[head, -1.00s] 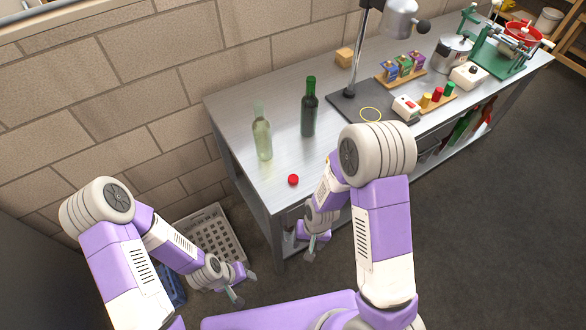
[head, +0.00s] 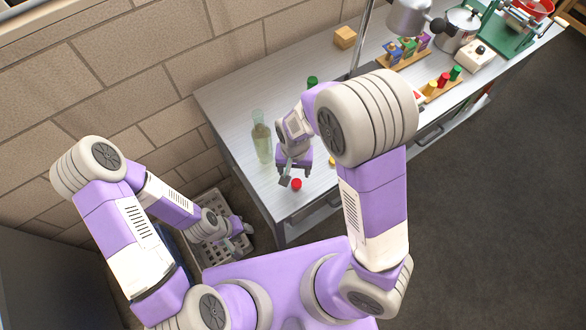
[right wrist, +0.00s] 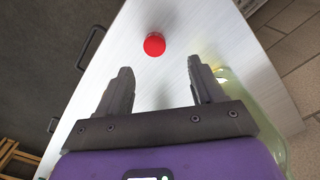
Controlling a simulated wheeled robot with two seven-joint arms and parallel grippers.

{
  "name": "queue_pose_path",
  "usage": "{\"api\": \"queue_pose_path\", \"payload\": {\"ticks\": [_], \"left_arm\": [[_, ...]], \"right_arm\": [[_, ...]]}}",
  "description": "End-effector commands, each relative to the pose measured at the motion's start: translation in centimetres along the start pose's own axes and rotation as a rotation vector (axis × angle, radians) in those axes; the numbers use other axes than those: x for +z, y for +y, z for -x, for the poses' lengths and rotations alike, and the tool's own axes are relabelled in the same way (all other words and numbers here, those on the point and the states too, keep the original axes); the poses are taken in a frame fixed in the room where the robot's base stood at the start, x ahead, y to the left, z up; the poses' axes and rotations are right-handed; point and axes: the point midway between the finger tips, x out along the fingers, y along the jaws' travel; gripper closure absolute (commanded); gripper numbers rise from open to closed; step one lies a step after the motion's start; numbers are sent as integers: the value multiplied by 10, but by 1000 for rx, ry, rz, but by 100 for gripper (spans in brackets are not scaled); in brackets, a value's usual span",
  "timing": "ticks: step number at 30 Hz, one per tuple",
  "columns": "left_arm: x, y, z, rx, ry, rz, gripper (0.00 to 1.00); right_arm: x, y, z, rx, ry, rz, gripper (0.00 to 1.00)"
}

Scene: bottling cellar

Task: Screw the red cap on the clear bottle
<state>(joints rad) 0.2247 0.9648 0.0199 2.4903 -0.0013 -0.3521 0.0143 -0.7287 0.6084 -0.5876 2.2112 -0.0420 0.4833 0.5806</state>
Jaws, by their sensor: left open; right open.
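The red cap (head: 297,184) lies on the metal bench top near its front left corner. It also shows in the right wrist view (right wrist: 154,44), ahead of the fingertips and roughly between their lines. The clear bottle (head: 262,140) stands upright on the bench, behind and left of the cap. In the right wrist view part of the bottle (right wrist: 240,92) shows beside the right finger. My right gripper (head: 291,180) is open and empty, over the bench just beside the cap. My left gripper (head: 240,240) is open and empty, off the bench at the lower left.
A green bottle with a green cap (head: 312,82) stands behind my right arm, mostly hidden. A wooden block (head: 345,37), a lamp (head: 408,18) and a rack of coloured pegs (head: 442,82) are further along the bench. A pale crate (head: 207,186) sits on the floor by the wall.

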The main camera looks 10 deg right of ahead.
Motion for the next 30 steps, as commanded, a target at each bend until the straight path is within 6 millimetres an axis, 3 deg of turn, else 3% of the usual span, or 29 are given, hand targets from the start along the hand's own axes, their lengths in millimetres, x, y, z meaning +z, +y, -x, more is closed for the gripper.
{"api": "queue_pose_path", "payload": {"ticks": [8, 16, 24, 30], "left_arm": [[0, 0, 0, 0, -1, 0, 57], [0, -2, -6, 0, 0, 0, 57], [0, -2, -5, 0, 0, 0, 57], [0, -4, -12, 0, 0, 0, 57]], "right_arm": [[0, 0, -1, 0, -1, 0, 33], [0, 1, -25, 1, -2, 0, 33], [0, 1, -26, 0, -1, 1, 33], [1, 6, -54, 2, -4, -1, 33]]}}
